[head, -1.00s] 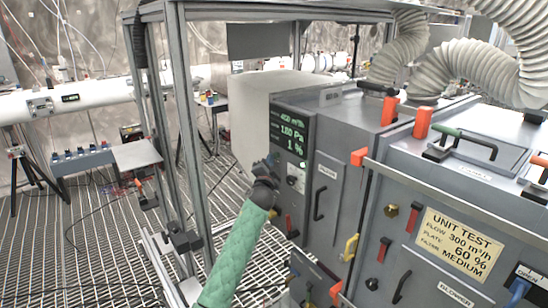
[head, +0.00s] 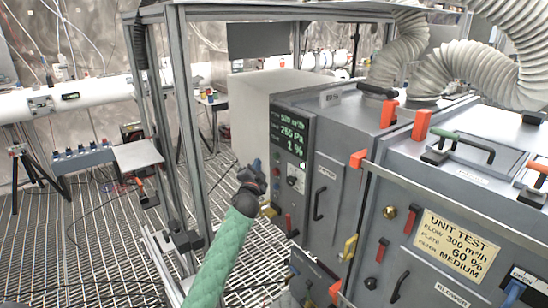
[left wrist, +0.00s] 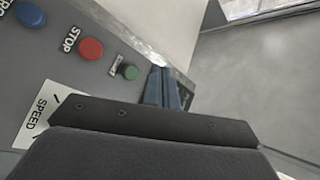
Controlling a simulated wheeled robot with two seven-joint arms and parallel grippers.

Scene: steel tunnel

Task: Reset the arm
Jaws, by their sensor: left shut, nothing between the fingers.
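My left arm, in a green sleeve, comes up from the bottom of the head view. My left gripper (head: 255,167) is at its end, shut and empty, just left of the grey cabinet's control panel (head: 289,150). In the left wrist view the closed blue-grey fingers (left wrist: 161,88) lie beside the panel's edge, near a small green button (left wrist: 130,72). A red STOP button (left wrist: 90,49), a blue button (left wrist: 31,14) and a SPEED label (left wrist: 38,117) are also there. Whether the fingers touch the panel I cannot tell. My right gripper is not in view.
The panel's display (head: 290,131) reads 265 Pa and 1 %. A metal frame post (head: 190,130) stands left of my arm. The blower cabinet with a UNIT TEST sign (head: 453,243) fills the right. Grated floor (head: 95,235) lies open at left.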

